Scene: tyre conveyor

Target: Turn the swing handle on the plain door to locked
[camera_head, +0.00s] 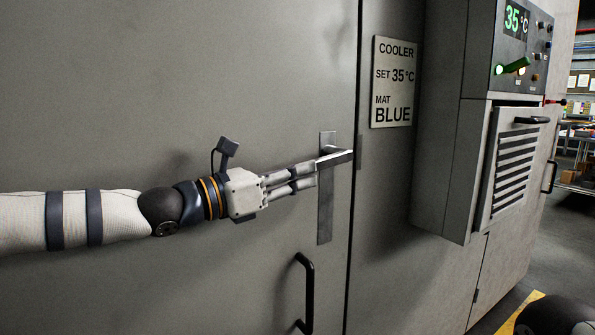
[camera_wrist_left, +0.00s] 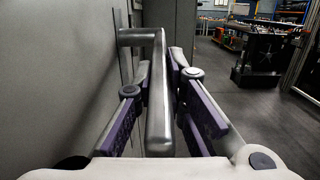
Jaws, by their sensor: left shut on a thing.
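The plain grey door (camera_head: 150,90) fills the left of the head view. The metal swing handle (camera_head: 338,156) sits at the top of a vertical backplate (camera_head: 325,215) near the door's right edge. Its lever lies about level, pointing left across the plate. My left gripper (camera_head: 317,172) comes in from the left and is shut on the lever. In the left wrist view, the lever (camera_wrist_left: 159,105) runs lengthwise between the two fingers of the left gripper (camera_wrist_left: 161,65), its stem going into the plate at left. My right gripper is out of view.
A black pull handle (camera_head: 308,293) is below the plate. Right of the door seam are a COOLER sign (camera_head: 393,83) reading 35°C and MAT BLUE, a control panel (camera_head: 522,50) and a louvred box (camera_head: 515,160). Open floor (camera_wrist_left: 255,120) lies right in the wrist view.

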